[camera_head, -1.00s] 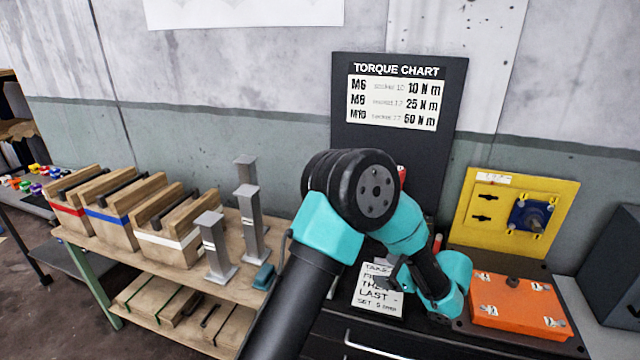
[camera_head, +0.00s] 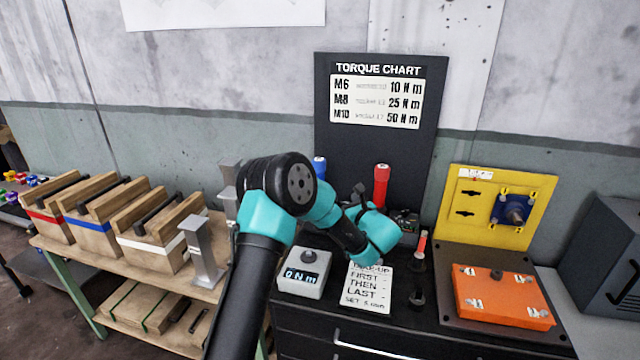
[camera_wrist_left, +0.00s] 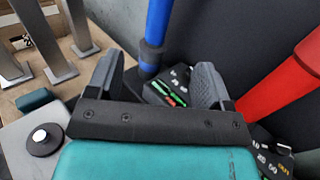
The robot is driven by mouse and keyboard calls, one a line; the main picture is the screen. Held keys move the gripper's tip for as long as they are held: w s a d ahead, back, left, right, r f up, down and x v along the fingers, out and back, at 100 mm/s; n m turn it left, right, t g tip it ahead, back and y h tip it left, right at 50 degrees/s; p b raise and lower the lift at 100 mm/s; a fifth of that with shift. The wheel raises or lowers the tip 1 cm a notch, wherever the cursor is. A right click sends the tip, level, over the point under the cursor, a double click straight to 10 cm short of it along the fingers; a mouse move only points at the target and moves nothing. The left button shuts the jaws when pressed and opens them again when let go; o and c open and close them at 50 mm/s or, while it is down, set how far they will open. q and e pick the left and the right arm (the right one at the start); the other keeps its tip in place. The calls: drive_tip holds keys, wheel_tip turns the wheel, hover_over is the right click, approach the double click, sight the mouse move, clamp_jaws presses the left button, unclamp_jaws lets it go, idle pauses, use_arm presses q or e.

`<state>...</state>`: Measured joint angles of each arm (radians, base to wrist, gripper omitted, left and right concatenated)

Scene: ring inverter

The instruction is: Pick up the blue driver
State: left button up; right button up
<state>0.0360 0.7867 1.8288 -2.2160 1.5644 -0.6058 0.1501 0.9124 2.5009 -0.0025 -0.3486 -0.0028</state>
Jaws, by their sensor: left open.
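The blue driver (camera_head: 319,167) stands upright against the dark panel at the back of the bench. Only its upper part shows in the head view; my left arm hides the rest. In the left wrist view the blue driver (camera_wrist_left: 156,35) shows its blue handle and a collar, between the lines of the two fingers and apart from them. My left gripper (camera_head: 360,192) is mostly hidden behind its own wrist in the head view. In the left wrist view my left gripper (camera_wrist_left: 158,80) is open and empty, with fingers either side of the driver's lower part. My right gripper is out of view.
A red driver (camera_head: 381,187) stands to the right of the blue one. A grey readout box (camera_head: 303,274) and a white sign (camera_head: 367,288) are in front. An orange plate (camera_head: 503,297) lies at right. Grey metal posts (camera_head: 202,250) stand on the left bench.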

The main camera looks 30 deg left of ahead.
use_arm(q)
drive_tip(key=shift+a, duration=0.1)
drive_tip(key=x, duration=1.2)
drive_tip(key=shift+x, duration=2.65)
drive_tip(key=shift+r, duration=0.1)
drive_tip(key=shift+c, duration=0.3)
drive_tip(key=c, duration=1.1)
drive_tip(key=shift+r, duration=0.1)
drive_tip(key=shift+r, duration=0.1)
